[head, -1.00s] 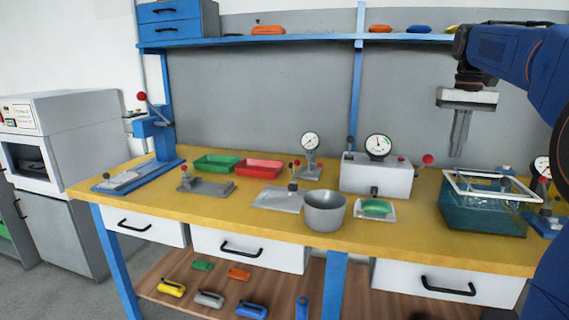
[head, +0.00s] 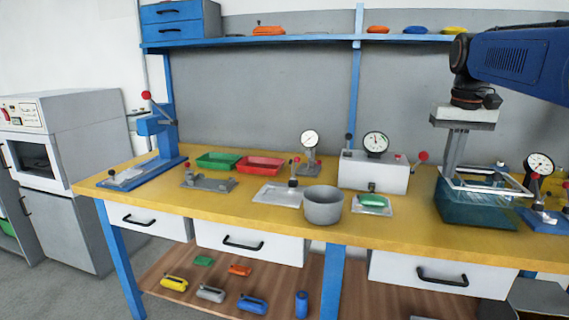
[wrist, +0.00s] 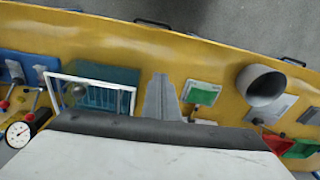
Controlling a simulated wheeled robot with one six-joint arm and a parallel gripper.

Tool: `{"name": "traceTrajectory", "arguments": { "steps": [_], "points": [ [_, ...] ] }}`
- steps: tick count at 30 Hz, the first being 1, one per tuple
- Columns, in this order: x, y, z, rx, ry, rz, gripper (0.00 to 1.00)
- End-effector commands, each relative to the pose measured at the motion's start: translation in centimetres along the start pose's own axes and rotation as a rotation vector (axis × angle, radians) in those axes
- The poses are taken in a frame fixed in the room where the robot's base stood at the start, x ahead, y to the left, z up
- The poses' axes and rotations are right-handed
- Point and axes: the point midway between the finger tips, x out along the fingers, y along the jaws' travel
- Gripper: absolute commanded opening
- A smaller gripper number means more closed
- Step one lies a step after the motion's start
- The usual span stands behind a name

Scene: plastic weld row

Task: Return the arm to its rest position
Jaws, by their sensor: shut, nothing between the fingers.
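My gripper (head: 452,162) hangs from my blue arm at the right in the head view. It points down with its fingers together and nothing between them. In the head view its fingertips overlap the left edge of the teal water tank (head: 478,213). In the wrist view my gripper (wrist: 162,95) shows over the yellow bench (wrist: 215,65), between the tank (wrist: 110,90) and the green part on its plate. I cannot tell its exact height above the bench.
A gauge box (head: 375,172), a grey pot (head: 323,205) and a green part (head: 373,201) stand left of the tank. A gauge stand (head: 540,190) is at the far right. A shelf (head: 300,42) runs behind. Open air lies above the bench's middle.

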Motion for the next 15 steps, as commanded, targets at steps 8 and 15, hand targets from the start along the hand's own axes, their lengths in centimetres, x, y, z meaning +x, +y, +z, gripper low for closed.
{"name": "traceTrajectory", "arguments": {
  "steps": [8, 15],
  "points": [
    [3.8, -2.6, 7.9, -0.061, 0.085, -0.007, 0.0],
    [8.6, -4.2, 14.7, -0.112, 0.162, -0.018, 0.0]
  ]
}}
